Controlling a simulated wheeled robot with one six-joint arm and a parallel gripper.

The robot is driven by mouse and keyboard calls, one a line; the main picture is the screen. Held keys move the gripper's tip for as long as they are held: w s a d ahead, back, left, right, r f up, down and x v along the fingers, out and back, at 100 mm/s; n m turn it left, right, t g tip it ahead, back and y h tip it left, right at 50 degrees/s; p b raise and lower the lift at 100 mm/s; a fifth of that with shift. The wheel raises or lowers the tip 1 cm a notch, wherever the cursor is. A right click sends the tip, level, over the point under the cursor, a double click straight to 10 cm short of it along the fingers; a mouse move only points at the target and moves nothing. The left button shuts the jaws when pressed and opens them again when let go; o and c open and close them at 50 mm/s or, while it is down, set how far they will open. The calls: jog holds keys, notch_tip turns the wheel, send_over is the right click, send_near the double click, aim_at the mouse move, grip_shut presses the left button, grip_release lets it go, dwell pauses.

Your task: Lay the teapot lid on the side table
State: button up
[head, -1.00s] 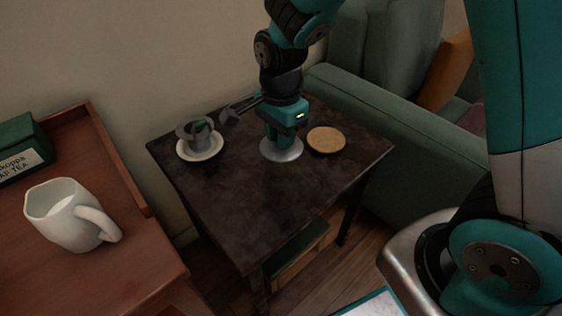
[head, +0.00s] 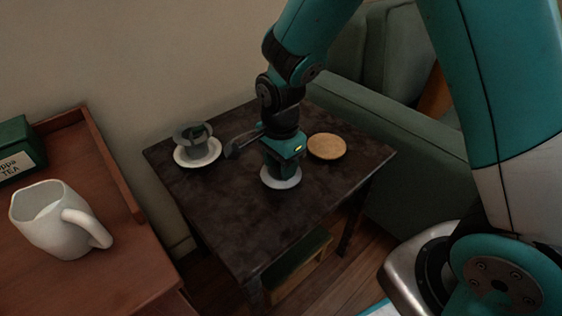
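The teapot lid (head: 281,181) is a pale grey disc directly below my gripper (head: 282,170), over the dark side table (head: 235,215). My gripper points down and moves together with the lid, so it is shut on it. The fingertips and the lid's knob are hidden behind the gripper body. The lid looks about level, over the middle of the tabletop. I cannot tell whether it touches the surface.
A grey cup (head: 197,142) on a white saucer (head: 184,158) stands at the table's left. A round tan coaster (head: 327,147) lies at the right. The tabletop's front is clear. A white jug (head: 50,222) stands on a wooden cabinet; a green armchair (head: 405,150) is at right.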

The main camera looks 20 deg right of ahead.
notch_tip(320, 180, up, 11)
jog(key=p, duration=0.4)
jog(key=s+a+r+n+y, duration=0.2)
jog(key=s+r+n, duration=0.3)
jog(key=s+n, duration=0.4)
jog(key=s+a+r+n+y, duration=0.1)
jog(key=s+r+n+y, duration=0.1)
jog(key=s+r+n, duration=0.4)
jog(key=s+n, duration=0.3)
jog(key=n, duration=0.3)
jog(key=shift+s+a+n, duration=0.25)
jog(key=shift+a+n, duration=0.05)
jog(key=shift+a, duration=0.1)
